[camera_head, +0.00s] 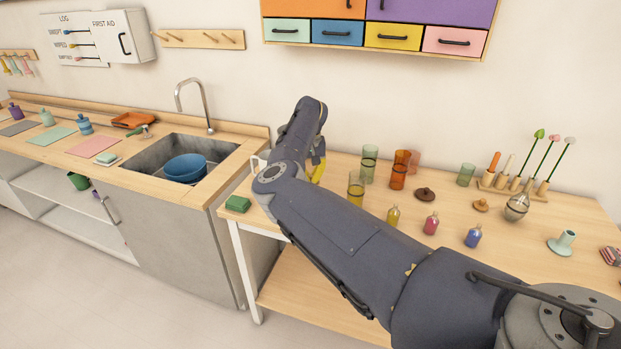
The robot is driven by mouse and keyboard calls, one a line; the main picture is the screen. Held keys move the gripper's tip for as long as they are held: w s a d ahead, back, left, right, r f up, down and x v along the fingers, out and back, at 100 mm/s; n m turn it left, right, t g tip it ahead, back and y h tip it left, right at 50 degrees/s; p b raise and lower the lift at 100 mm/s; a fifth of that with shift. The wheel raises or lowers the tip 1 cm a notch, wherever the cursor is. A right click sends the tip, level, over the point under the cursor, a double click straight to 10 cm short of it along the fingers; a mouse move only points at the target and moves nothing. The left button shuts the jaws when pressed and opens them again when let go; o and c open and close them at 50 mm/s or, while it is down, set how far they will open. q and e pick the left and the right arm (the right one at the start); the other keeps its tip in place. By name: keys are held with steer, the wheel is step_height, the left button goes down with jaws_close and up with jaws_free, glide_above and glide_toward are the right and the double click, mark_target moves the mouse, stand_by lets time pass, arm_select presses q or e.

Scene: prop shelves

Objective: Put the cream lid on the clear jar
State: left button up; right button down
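My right arm (345,235) reaches in from the lower right and bends back over the left end of the wooden table. Its hand is mostly hidden behind my own links, so I cannot tell whether the fingers are open or shut. My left gripper is not in view. I cannot make out a clear jar or a cream lid for certain. A small pale thing (259,163) shows only in part behind my elbow. A brown knobbed lid (425,194) and a small tan lid (481,205) lie on the table. My arm hides part of the tabletop.
Green and orange glasses (398,170), small yellow, pink and blue bottles (473,236) and a wooden stand (515,187) occupy the table (560,205). A green block (238,204) sits at its left edge. A sink (150,160) with a blue bowl (185,168) is further left.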

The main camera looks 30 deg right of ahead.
steer(key=shift+f, duration=0.1)
stand_by(0.3)
steer(key=c, duration=1.5)
jaws_free()
step_height(320, 180, up, 12)
